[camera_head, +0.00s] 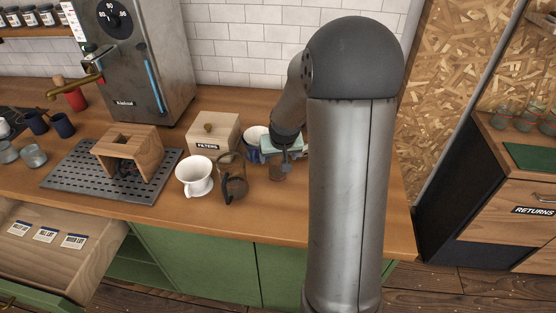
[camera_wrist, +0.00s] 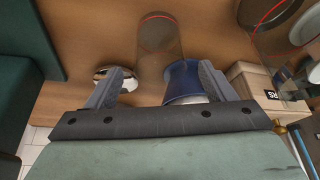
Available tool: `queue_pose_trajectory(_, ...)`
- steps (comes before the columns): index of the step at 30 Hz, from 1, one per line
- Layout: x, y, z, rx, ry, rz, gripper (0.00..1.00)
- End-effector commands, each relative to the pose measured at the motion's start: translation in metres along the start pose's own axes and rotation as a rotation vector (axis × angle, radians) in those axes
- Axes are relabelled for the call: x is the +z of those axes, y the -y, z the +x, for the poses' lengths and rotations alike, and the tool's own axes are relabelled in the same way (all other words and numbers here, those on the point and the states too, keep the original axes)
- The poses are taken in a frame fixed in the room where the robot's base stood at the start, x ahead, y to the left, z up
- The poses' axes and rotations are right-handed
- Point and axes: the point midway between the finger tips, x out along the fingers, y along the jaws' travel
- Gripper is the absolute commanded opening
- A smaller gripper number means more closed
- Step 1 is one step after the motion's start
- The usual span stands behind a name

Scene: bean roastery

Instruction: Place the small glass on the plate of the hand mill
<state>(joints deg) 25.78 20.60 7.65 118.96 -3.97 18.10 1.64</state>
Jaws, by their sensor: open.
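A clear, brownish-looking small glass with a thin red line (camera_wrist: 160,48) stands on the wooden counter, just beyond my fingertips in the wrist view. In the head view a glass (camera_head: 277,173) shows right by my gripper (camera_head: 285,163), partly hidden by it. My gripper also shows in the wrist view (camera_wrist: 160,70), open, with nothing held between its fingers. A blue cup (camera_wrist: 183,82) is close behind the right finger, partly covered. I cannot clearly identify the hand mill or its plate; a shiny round metal piece (camera_wrist: 115,78) lies by the left finger.
A carafe with a dark handle (camera_head: 233,182), a white dripper (camera_head: 195,176) and a filters box (camera_head: 213,132) stand left of my gripper. A wooden stand (camera_head: 130,150) sits on a grey perforated mat (camera_head: 75,180). A drawer (camera_head: 55,240) is open at front left.

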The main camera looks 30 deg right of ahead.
Motion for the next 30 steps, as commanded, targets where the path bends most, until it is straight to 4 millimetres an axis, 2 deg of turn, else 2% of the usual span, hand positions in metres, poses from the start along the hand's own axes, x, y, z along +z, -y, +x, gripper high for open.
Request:
queue_pose_trajectory(3,-0.001,0.0,-0.028,0.001,-0.007,0.0,0.76)
queue_pose_trajectory(9,0.0,0.0,-0.067,0.0,-0.004,0.0,0.76)
queue_pose_trajectory(14,0.0,0.0,-0.086,0.0,-0.002,-0.002,0.76)
queue_pose_trajectory(17,0.01,0.009,-0.098,-0.003,0.013,-0.018,0.76)
queue_pose_trajectory(20,0.048,0.035,-0.12,-0.013,0.064,-0.073,0.76)
queue_pose_trajectory(24,0.135,0.069,-0.157,-0.032,0.174,-0.176,0.76)
queue_pose_trajectory(27,0.192,0.078,-0.174,-0.046,0.247,-0.237,0.76)
queue_pose_trajectory(29,0.217,0.08,-0.181,-0.052,0.279,-0.265,0.76)
queue_pose_trajectory(30,0.23,0.08,-0.184,-0.055,0.298,-0.278,0.8)
